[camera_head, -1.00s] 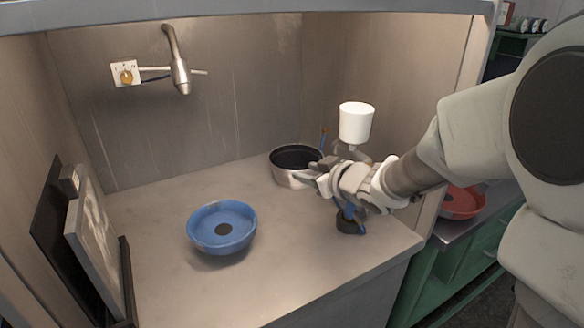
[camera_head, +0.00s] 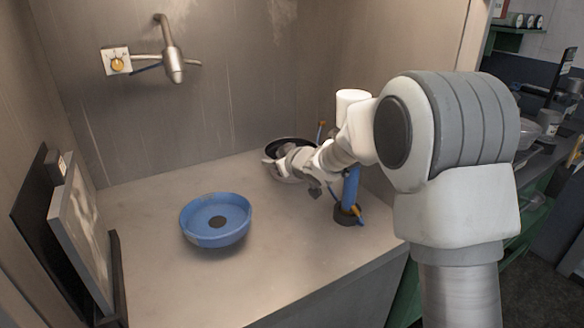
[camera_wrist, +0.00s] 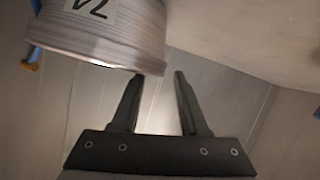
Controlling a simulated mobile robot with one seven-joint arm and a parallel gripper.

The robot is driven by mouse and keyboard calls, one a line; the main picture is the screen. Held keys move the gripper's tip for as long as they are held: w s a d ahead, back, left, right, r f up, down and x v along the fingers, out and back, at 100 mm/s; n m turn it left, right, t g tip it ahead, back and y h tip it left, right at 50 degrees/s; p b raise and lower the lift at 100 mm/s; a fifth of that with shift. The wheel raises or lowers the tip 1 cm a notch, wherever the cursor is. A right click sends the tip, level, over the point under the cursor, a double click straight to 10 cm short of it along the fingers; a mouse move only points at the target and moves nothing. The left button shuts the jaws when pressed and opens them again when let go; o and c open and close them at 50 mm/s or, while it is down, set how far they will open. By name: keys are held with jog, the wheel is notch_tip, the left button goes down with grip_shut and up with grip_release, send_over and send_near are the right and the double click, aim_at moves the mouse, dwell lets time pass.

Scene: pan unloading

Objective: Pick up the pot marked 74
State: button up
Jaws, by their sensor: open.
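The metal pot (camera_head: 291,143) stands on the counter near the back wall. My arm and gripper cover much of it in the head view. In the wrist view the pot (camera_wrist: 105,38) fills the upper left, appearing upside down, with a pale label showing dark digits, partly cut off. A 7 seems to show; I cannot read the full number surely. My gripper (camera_wrist: 158,74) is open with nothing between its fingers. The left fingertip in that view is close to the pot's rim; contact cannot be told. In the head view the gripper (camera_head: 275,157) is at the pot's rim.
A blue bowl (camera_head: 216,220) sits on the counter front left of the pot. A blue stand with a black base (camera_head: 347,215) and a white cylinder (camera_head: 352,104) are close by my arm. Framed panels (camera_head: 80,232) lean at left. A tap (camera_head: 172,62) is on the back wall.

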jog(key=shift+x, duration=1.25)
grip_shut()
dwell(0.4)
